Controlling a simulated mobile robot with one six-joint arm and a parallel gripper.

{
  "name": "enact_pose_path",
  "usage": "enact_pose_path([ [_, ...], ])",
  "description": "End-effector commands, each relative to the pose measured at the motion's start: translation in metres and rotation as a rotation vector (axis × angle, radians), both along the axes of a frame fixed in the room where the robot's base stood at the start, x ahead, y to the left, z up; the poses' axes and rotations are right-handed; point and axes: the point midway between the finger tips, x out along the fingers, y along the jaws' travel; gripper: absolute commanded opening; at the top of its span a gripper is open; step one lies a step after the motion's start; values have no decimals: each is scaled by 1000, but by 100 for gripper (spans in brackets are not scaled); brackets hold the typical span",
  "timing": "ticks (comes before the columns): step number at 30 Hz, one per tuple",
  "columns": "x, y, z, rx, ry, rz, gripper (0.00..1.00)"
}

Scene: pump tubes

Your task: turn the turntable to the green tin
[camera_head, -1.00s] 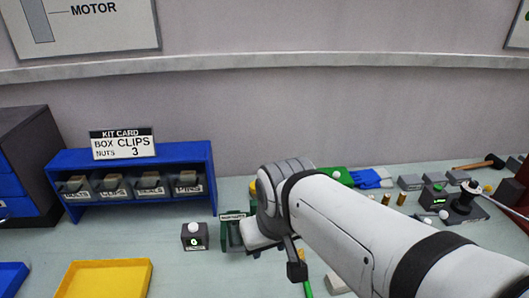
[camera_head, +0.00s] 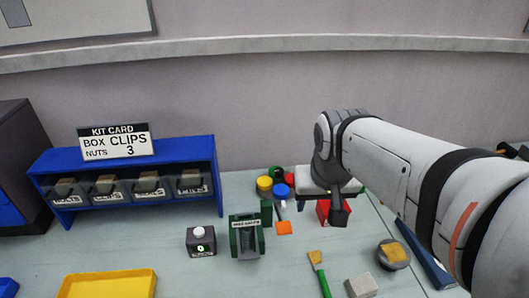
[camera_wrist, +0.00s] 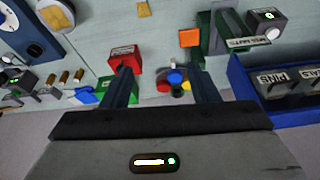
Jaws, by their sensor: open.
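The turntable is a small cluster of coloured tins, with a yellow tin (camera_head: 264,184), a green tin (camera_head: 276,171), a blue tin (camera_head: 281,190) and red beside them. An orange tab (camera_head: 284,228) on a pale stem sticks out towards the front. In the wrist view the tins are small and blurred, with the blue tin (camera_wrist: 176,76) easiest to tell and the orange tab (camera_wrist: 189,38) above them. My gripper (camera_wrist: 163,90) is open and empty, with the cluster showing between its fingers.
A red box (camera_head: 323,211) stands under my wrist, close right of the tins. A green holder (camera_head: 247,236) and a grey button box (camera_head: 201,241) stand to the left. A blue bin shelf (camera_head: 130,154) is further left. A green-handled brush (camera_head: 319,272) lies in front.

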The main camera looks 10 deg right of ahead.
Motion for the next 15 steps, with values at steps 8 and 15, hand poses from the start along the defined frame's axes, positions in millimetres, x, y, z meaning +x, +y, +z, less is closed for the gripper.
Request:
enact_pose_path([
  [8,140,5,-32,-17,1,-262,54],
  [15,255,17,-85,-32,-37,-490,54],
])
